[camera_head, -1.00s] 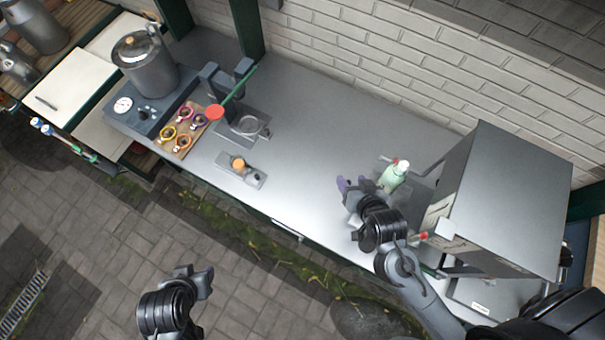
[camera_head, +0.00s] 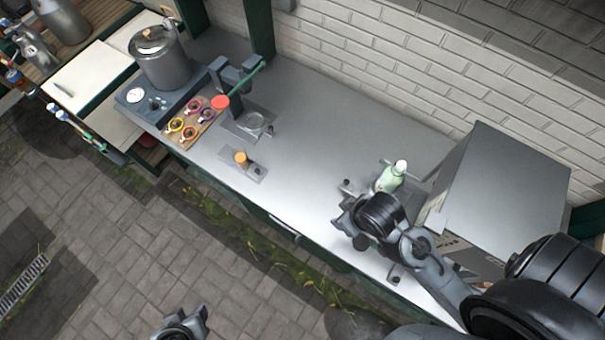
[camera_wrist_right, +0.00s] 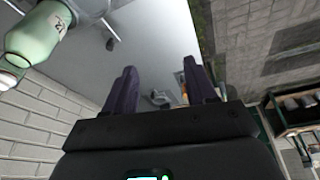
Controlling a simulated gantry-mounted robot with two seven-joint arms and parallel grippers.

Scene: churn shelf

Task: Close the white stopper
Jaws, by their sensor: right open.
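A pale green bottle (camera_head: 389,181) with a white stopper (camera_head: 400,166) at its top stands on the metal counter, left of the large grey box. I cannot tell whether the stopper is seated. My right gripper (camera_head: 341,210) is open and empty, to the left of and nearer than the bottle, apart from it. In the right wrist view the bottle (camera_wrist_right: 36,36) is at the upper left, with the white stopper (camera_wrist_right: 7,80) at the left edge. The open fingers (camera_wrist_right: 160,72) have nothing between them. My left gripper (camera_head: 183,322) is at the bottom edge, partly cut off, over the paving.
The large grey box (camera_head: 505,185) stands close right of the bottle. A wooden board (camera_head: 190,125) with several coloured rings and a metal pot (camera_head: 161,62) are at the left. The counter's middle is mostly clear.

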